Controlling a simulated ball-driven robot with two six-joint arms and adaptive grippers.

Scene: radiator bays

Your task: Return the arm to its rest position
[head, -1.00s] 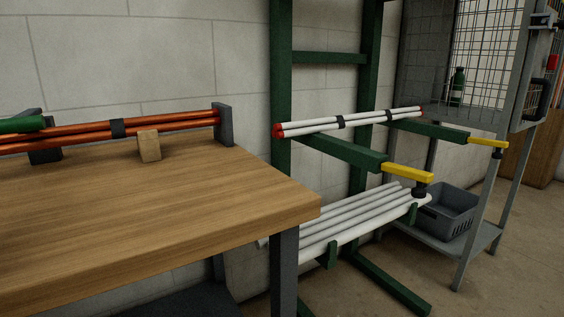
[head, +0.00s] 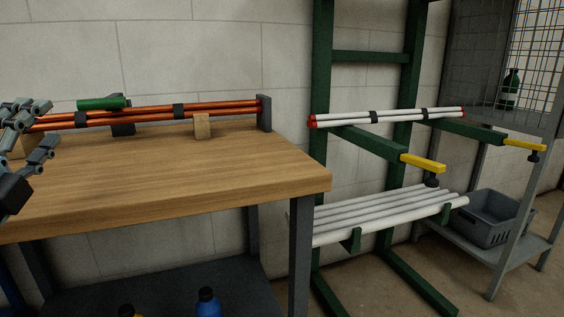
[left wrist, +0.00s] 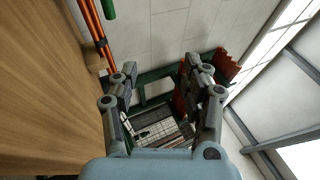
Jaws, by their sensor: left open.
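My left gripper (head: 40,132) is at the left edge of the head view, above the left part of the wooden workbench (head: 170,180). In the left wrist view its two fingers (left wrist: 162,100) stand wide apart with nothing between them. It is open and empty. The rest of my left arm is mostly outside the head view. My right gripper is not in view.
A green rack (head: 375,143) holds white tubes (head: 345,118). A grey basket (head: 488,222) stands right.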

